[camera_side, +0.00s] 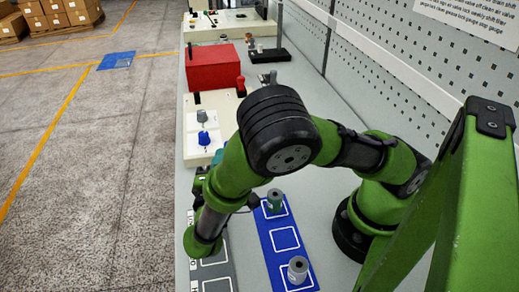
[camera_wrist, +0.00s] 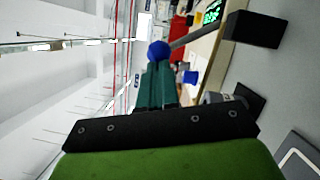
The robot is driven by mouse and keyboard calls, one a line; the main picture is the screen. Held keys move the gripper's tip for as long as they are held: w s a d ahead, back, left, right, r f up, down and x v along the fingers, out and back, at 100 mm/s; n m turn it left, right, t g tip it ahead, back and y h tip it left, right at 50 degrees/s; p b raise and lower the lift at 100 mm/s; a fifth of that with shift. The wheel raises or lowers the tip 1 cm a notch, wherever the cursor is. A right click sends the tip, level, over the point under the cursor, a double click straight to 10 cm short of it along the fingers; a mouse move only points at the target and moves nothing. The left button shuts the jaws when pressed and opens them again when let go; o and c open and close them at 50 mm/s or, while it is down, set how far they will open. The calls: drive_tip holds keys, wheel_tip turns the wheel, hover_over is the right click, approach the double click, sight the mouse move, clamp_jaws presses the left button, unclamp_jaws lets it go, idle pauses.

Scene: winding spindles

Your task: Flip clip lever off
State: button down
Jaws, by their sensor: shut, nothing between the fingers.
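In the wrist view a blue ball knob (camera_wrist: 159,50) sits at the end of a thin grey lever (camera_wrist: 190,37). The lever runs right towards a black block (camera_wrist: 252,29) beside a green lit display (camera_wrist: 212,12). My gripper (camera_wrist: 157,66) has its teal fingers together and empty. Their tips lie just below the knob in the picture; I cannot tell whether they touch it. In the side view my gripper end is mostly hidden by my wrist, and I cannot make out the lever there.
In the side view a cream machine (camera_side: 222,107) carries a grey spindle (camera_side: 202,117) and a blue part (camera_side: 204,138). A red box (camera_side: 213,67) stands behind it. A blue mat (camera_side: 284,238) with grey-topped pieces and a grey mat (camera_side: 217,271) lie near my arm. A perforated wall borders the right.

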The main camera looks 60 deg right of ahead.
drive_tip(key=s+d+r+m+g+y, duration=0.1)
drive_tip(key=s+d+r+m+y, duration=0.1)
drive_tip(key=s+d+m, duration=0.4)
drive_tip(key=shift+s+d+r+m+y, duration=0.35)
drive_tip(key=shift+d+m+y, duration=0.3)
drive_tip(key=shift+m, duration=1.55)
drive_tip(key=shift+s, duration=0.15)
drive_tip(key=v, duration=1)
drive_tip(key=shift+a, duration=0.15)
